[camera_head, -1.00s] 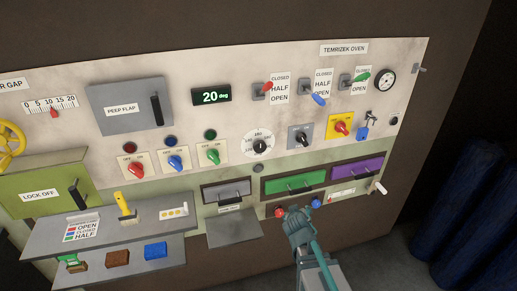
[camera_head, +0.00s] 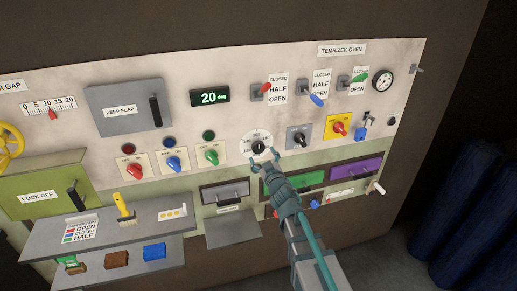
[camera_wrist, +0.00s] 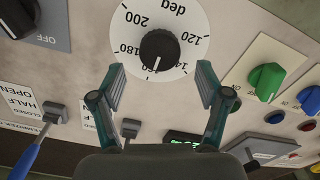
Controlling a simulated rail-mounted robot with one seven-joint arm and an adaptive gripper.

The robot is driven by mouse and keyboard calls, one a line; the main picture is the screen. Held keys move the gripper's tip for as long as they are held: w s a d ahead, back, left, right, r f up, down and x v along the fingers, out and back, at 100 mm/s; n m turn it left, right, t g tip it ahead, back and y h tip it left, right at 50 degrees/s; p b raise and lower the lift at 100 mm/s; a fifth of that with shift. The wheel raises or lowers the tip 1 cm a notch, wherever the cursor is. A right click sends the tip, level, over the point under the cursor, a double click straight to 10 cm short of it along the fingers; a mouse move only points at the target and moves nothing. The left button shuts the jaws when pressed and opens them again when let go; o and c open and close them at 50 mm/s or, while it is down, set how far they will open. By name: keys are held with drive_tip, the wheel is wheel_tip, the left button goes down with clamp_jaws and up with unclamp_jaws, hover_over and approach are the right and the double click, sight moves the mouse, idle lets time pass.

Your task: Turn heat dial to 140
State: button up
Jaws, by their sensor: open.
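The heat dial is a black knob (camera_wrist: 160,50) on a white numbered disc (camera_wrist: 192,22), seen from above my fingers in the wrist view. The numbers 200, 180, 120 and "deg" show, with the lower numbers partly hard to read. The knob's white pointer line points down in that view, near the 160 mark. In the head view the dial (camera_head: 259,146) sits mid-panel. My gripper (camera_head: 266,160) is open just below and in front of it there. In the wrist view the fingers (camera_wrist: 160,80) are spread wide, either side of the knob's lower side, apparently not touching it.
A green display (camera_head: 210,97) reads 20 deg. A green switch (camera_head: 211,155) stands left of the dial and a grey-plated black switch (camera_head: 299,138) to its right. Green (camera_head: 295,180) and purple (camera_head: 356,169) drawers lie below right. A grey shelf (camera_head: 150,235) juts out at lower left.

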sight(259, 149)
drive_tip(key=x, duration=0.6)
drive_tip(key=c, duration=1.2)
drive_tip(key=n+b, duration=0.1)
drive_tip(key=n, duration=0.4)
drive_tip(key=shift+f+n, duration=0.1)
drive_tip(key=shift+n, duration=0.3)
drive_tip(key=n+b, duration=0.1)
drive_tip(key=n, duration=0.4)
drive_tip(key=shift+n, duration=0.4)
